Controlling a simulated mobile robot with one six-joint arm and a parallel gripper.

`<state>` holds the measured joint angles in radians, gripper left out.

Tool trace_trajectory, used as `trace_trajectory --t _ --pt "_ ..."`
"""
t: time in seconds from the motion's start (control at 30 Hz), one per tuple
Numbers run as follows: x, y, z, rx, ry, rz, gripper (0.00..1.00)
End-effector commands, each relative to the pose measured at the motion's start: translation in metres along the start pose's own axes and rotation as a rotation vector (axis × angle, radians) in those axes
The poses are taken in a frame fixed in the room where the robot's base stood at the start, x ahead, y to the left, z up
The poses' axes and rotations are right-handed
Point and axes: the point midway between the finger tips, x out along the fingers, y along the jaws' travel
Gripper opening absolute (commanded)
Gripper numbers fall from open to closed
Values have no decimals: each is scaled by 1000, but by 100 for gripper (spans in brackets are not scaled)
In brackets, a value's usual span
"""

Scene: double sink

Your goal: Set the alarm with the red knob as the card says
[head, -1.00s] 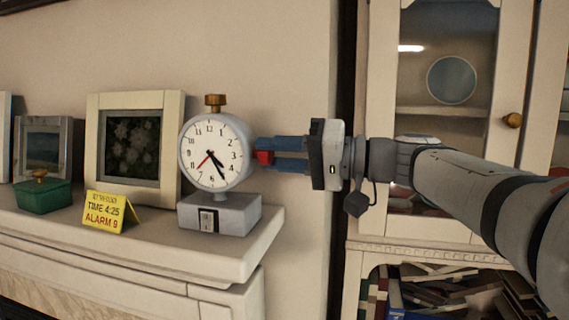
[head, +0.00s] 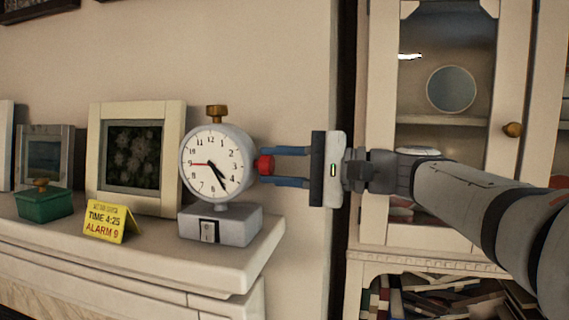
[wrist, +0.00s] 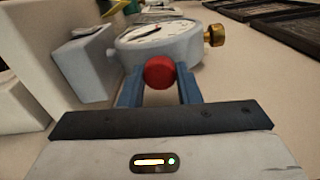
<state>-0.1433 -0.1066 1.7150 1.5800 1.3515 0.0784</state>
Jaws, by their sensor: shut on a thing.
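The clock (head: 215,145) stands upright on the mantel. Its black hands read about 4:25 and its thin red hand points at 9. A yellow tent card (head: 110,222) left of the clock reads "TIME 4:25" and "ALARM 9"; its top line is too small to read. The red knob (head: 265,165) is on the clock's right side. My gripper (head: 272,167) is shut on the red knob, one blue finger above it and one below. In the wrist view the red knob (wrist: 159,71) sits between the fingertips.
A brass knob (head: 216,112) tops the clock, and its grey base has a small switch (head: 208,230). A green box (head: 44,206) and picture frames (head: 133,157) stand to the left. A glass-door cabinet (head: 383,100) is behind my arm. The mantel edge lies just right of the clock.

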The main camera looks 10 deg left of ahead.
Motion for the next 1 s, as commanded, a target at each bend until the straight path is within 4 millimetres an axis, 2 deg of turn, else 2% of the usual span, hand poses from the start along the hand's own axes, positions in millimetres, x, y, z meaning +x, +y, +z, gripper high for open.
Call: trace_trajectory --t 0.57,0.6,0.83,1.0 --pt "0 3 -1 37 0 5 7" --pt "0 3 -1 37 0 6 32" --pt "0 2 -1 35 1 3 50" --pt "0 1 0 34 0 2 52"
